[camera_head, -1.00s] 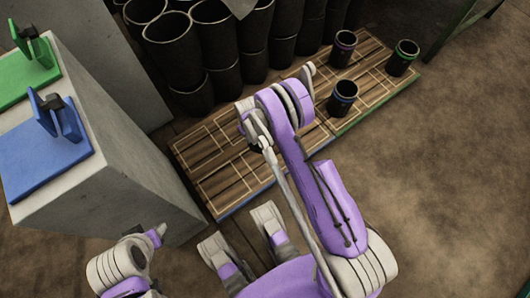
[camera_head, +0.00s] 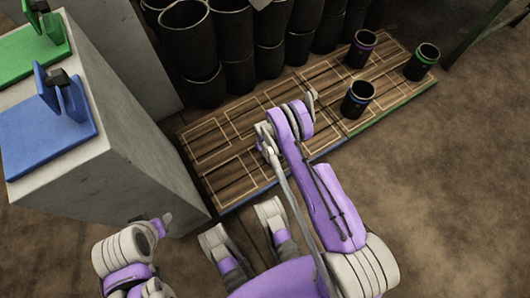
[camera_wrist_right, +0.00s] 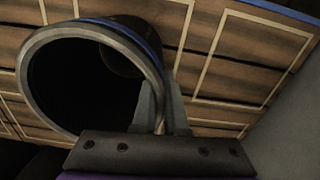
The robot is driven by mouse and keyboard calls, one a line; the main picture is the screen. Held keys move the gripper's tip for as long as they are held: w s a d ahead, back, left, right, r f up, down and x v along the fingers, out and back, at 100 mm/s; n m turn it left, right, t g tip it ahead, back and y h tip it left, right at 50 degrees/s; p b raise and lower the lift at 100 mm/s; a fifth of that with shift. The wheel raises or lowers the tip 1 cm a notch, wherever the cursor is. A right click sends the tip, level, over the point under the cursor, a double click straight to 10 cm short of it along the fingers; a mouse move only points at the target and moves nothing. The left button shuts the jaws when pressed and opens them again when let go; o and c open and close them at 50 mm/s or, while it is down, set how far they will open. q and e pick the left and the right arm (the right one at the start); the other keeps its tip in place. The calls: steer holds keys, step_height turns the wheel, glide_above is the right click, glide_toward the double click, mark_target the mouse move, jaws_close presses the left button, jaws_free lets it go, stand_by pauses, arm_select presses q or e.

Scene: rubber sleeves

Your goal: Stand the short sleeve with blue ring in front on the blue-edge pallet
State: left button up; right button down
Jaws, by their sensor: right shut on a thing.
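In the right wrist view, my right gripper (camera_wrist_right: 163,110) is shut on the wall, at the rim, of a short black sleeve (camera_wrist_right: 42,65) with a blue ring. The sleeve's open mouth faces the camera. It is over the plank pallet; I cannot tell whether its base touches. In the head view my right arm hides this gripper and sleeve. The blue-edge pallet (camera_head: 232,178) lies under that arm, its blue edge toward me. Another blue-ringed sleeve (camera_head: 357,100) stands right of my arm, on the adjoining green-edge pallet. My left gripper is not visible.
A purple-ringed sleeve (camera_head: 360,50) and a green-ringed sleeve (camera_head: 421,63) stand on the green-edge pallet (camera_head: 398,104). Tall black sleeves (camera_head: 190,40) crowd behind. A concrete block (camera_head: 150,160) with blue (camera_head: 40,135) and green (camera_head: 25,52) holders stands left.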

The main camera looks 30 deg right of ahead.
steer(key=shift+f, duration=0.5)
steer(key=c, duration=1)
jaws_free()
steer(key=shift+o, duration=0.2)
